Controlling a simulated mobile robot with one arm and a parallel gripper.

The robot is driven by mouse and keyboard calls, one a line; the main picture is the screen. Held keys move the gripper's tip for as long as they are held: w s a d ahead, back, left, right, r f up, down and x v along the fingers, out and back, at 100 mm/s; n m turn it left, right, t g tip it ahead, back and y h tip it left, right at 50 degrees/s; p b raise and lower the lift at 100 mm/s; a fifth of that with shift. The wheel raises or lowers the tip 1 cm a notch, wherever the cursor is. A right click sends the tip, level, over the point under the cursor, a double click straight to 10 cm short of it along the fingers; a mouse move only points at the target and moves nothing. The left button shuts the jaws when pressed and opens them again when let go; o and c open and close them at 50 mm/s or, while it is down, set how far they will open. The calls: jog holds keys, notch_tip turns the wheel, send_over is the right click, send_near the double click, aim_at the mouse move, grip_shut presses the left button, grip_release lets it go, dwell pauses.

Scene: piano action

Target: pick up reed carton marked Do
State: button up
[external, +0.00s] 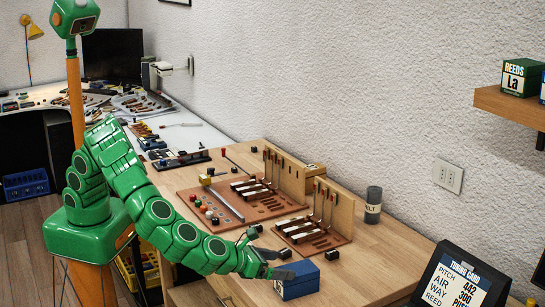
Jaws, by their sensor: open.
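A small blue carton (299,281) sits near the front edge of the wooden bench. Its marking cannot be read in this view, so I cannot tell whether it says Do. My gripper (277,264) is at the upper left of this carton, with its dark fingers apart and nothing seen between them. The fingers overlap the carton's left side in the picture. I cannot tell whether they touch it. A green carton (522,77) marked "REEDS La" stands on the wall shelf at the right. Another carton beside it is cut off by the picture's edge.
Piano action models on red-brown boards (315,232) stand behind the gripper on the bench (372,262). A grey felt canister (374,204) stands at the back right. A black tuning card (462,283) stands at the front right. Bench space right of the blue carton is clear.

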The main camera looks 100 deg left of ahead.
aim_at(300, 268)
jog(key=shift+d+f+x, duration=0.1)
jog(key=shift+f+x, duration=0.05)
jog(key=shift+x, duration=1)
jog(key=shift+d+f+x, duration=0.1)
jog(key=shift+f+x, duration=0.05)
jog(key=shift+x, duration=1)
jog(key=shift+d+f+x, duration=0.1)
jog(key=shift+f+x, duration=0.05)
jog(key=shift+x, duration=1)
jog(key=shift+a, duration=0.1)
jog(key=c, duration=1.3)
jog(key=shift+o, duration=0.2)
jog(key=shift+r, duration=0.15)
jog(key=shift+r, duration=0.3)
notch_tip(300, 268, up, 2)
jog(key=shift+r, duration=0.2)
jog(key=s+a+r, duration=0.3)
jog(key=s+r, duration=0.6)
jog(key=s, duration=0.4)
jog(key=shift+s+r, duration=0.35)
jog(key=shift+r, duration=0.05)
